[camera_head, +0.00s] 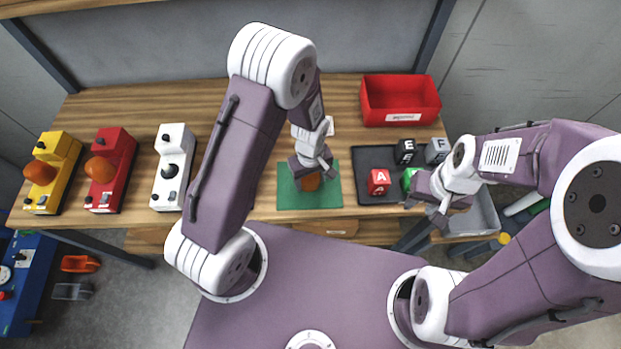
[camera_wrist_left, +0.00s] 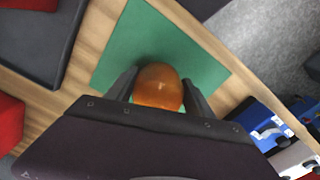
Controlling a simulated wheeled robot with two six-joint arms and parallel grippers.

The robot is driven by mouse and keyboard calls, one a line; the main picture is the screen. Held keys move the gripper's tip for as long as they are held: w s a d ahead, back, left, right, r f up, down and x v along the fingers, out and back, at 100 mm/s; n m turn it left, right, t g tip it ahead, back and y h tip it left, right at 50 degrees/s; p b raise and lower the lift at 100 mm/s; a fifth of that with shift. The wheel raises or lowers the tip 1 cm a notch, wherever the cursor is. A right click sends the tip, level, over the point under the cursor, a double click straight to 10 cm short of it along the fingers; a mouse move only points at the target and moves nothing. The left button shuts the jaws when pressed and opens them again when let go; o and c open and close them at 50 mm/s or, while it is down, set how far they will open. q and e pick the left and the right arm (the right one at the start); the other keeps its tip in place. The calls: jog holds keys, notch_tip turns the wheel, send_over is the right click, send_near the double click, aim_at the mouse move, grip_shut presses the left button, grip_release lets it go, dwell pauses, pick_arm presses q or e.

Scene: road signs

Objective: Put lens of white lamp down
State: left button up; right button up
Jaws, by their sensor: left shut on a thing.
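The orange lens (camera_wrist_left: 158,88) is between the two fingers of my left gripper (camera_head: 313,184), which is shut on it. In the head view the lens (camera_head: 311,182) is partly hidden by the fingers. It is over the green mat (camera_head: 288,199); I cannot tell whether it touches the mat, which also shows in the left wrist view (camera_wrist_left: 140,42). The white lamp (camera_head: 170,183) stands on the table to the left, with a dark bare socket on top. My right gripper (camera_head: 424,213) looks open and empty at the table's front right edge.
A red lamp (camera_head: 112,142) and a yellow lamp (camera_head: 61,146), both with orange lenses, stand at the left. A dark tray (camera_head: 372,158) with several lettered cubes lies right of the mat. A red bin (camera_head: 400,104) is behind it. The mat's front corners are clear.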

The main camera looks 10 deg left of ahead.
pick_arm(q)
jog(key=shift+w+f, duration=0.15)
jog(key=shift+f, duration=0.15)
jog(key=shift+f, duration=0.1)
jog(key=shift+f, duration=0.1)
jog(key=shift+f+b, duration=0.25)
jog(key=shift+b, duration=0.15)
jog(key=o, duration=1.3)
jog(key=shift+o, duration=0.2)
jog(key=shift+r, duration=0.2)
